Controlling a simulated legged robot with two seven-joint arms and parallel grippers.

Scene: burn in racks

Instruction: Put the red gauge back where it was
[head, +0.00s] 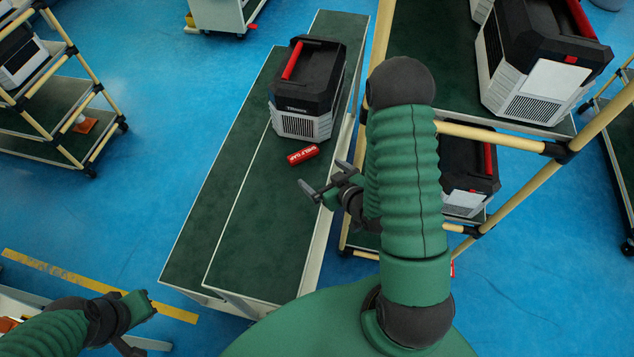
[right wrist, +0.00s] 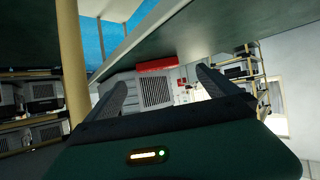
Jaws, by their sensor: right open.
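The red gauge (head: 303,155), a small red block with white lettering, lies on the green bench top (head: 262,190) just in front of a black-and-white unit. My right gripper (head: 326,179) is open and empty, close to the gauge on its near right side, not touching it as far as I can see. In the right wrist view the gauge (right wrist: 157,66) shows beyond and between the two spread fingers (right wrist: 163,88). My left gripper (head: 142,325) is at the lower left, away from the bench; its jaw opening is unclear.
The black-and-white unit (head: 305,90) with a red handle stands on the bench behind the gauge. A tan-pipe rack (head: 490,133) with similar units stands close on the right, near my right arm. Another rack (head: 50,110) is at the left. The bench's near part is clear.

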